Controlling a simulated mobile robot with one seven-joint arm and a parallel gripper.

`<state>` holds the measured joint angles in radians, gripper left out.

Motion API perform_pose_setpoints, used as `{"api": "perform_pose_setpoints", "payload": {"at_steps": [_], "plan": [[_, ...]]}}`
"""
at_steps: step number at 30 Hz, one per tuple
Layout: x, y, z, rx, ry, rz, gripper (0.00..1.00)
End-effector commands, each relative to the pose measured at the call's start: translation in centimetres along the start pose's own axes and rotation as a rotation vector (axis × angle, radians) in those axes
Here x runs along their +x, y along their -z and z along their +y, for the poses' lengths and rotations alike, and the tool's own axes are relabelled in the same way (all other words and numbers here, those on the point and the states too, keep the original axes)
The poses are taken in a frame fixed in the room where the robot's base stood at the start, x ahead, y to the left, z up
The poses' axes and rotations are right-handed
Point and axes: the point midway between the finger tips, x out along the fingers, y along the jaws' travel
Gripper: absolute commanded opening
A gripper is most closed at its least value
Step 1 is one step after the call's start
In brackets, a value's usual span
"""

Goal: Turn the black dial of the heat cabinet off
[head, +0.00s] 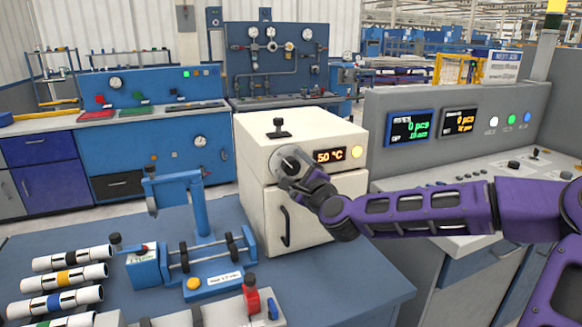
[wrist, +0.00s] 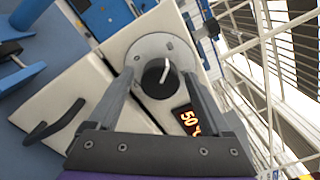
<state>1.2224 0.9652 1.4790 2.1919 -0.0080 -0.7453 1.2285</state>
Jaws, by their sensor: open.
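The heat cabinet (head: 258,150) is a cream box on the blue table, with an orange display (head: 330,155) reading 50 °C and a lit yellow lamp beside it. In the wrist view the black dial (wrist: 156,88), with a white pointer line, sits on a round grey plate (wrist: 150,50). My gripper (head: 294,178) is at the cabinet's upper front and hides most of the dial in the head view. In the wrist view my gripper (wrist: 161,82) is open, with one finger on each side of the dial. Whether the fingers touch it I cannot tell.
The cabinet's door has a black handle (head: 285,226), and a black knob (head: 279,128) stands on its top. A blue fixture (head: 205,250) and several banded white pipes (head: 65,280) are at the left. A grey console (head: 450,110) stands right, behind my arm.

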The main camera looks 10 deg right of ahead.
Motion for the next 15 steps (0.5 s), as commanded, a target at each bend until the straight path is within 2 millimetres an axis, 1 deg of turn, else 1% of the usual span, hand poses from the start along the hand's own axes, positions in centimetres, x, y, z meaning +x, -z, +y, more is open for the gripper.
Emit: {"api": "perform_pose_setpoints", "payload": {"at_steps": [6, 11, 15], "plan": [[-0.01, -0.01, -0.01, 0.0, 0.0, 0.0, 0.83], [0.0, -0.01, -0.01, 0.0, 0.0, 0.0, 0.54], [0.0, -0.01, -0.01, 0.0, 0.0, 0.0, 0.29]]}}
